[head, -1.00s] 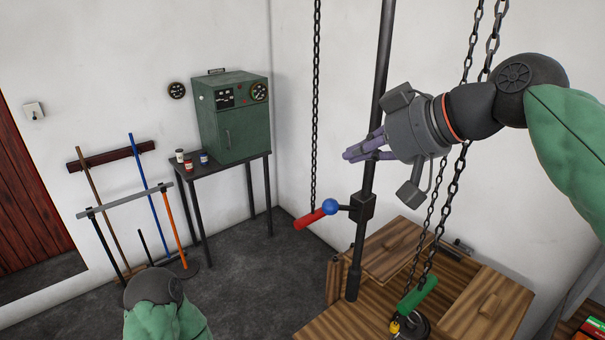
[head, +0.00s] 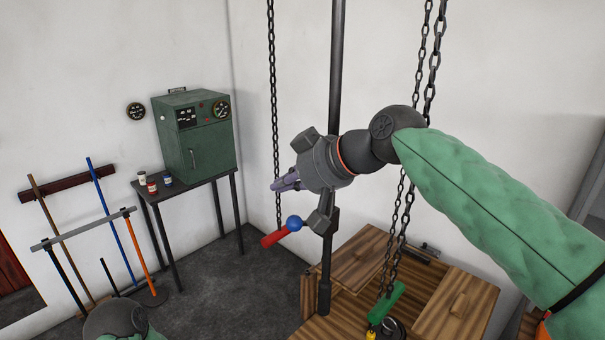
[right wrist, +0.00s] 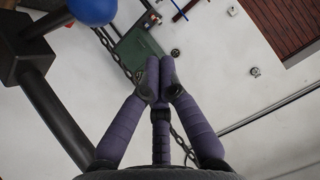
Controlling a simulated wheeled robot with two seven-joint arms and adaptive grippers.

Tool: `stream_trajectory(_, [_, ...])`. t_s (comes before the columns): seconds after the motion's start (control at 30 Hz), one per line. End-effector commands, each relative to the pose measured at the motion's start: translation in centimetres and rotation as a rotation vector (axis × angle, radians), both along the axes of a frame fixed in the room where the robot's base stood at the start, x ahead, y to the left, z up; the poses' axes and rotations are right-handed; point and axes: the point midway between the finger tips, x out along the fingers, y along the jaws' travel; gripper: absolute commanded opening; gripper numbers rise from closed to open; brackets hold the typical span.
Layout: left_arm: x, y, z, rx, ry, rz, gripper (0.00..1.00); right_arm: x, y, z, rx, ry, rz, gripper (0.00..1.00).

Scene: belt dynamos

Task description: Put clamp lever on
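My left gripper is not in view.
Chains (head: 273,110) hang left and right of the pole. A wooden bench (head: 357,262) stands below, with a green block (head: 387,303) on a chain. A green cabinet (head: 196,135) stands on a side table (head: 215,183). Broom-like poles lean at left.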

Motion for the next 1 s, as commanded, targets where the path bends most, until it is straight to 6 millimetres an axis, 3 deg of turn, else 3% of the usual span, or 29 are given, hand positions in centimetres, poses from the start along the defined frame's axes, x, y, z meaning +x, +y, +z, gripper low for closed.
stream_trajectory(0.07, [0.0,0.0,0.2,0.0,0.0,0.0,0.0,0.7,1.1,-0.9,-0.002,0.002,0.001,0.0])
stream_trajectory(0.4, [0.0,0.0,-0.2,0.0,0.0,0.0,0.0,-1.9,-1.0,-2.7,0.001,-0.001,0.0,0.0])
stream_trajectory(1.0, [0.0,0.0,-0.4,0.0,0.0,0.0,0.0,-2.2,-1.1,-3.0,-0.011,-0.013,0.001,0.0])
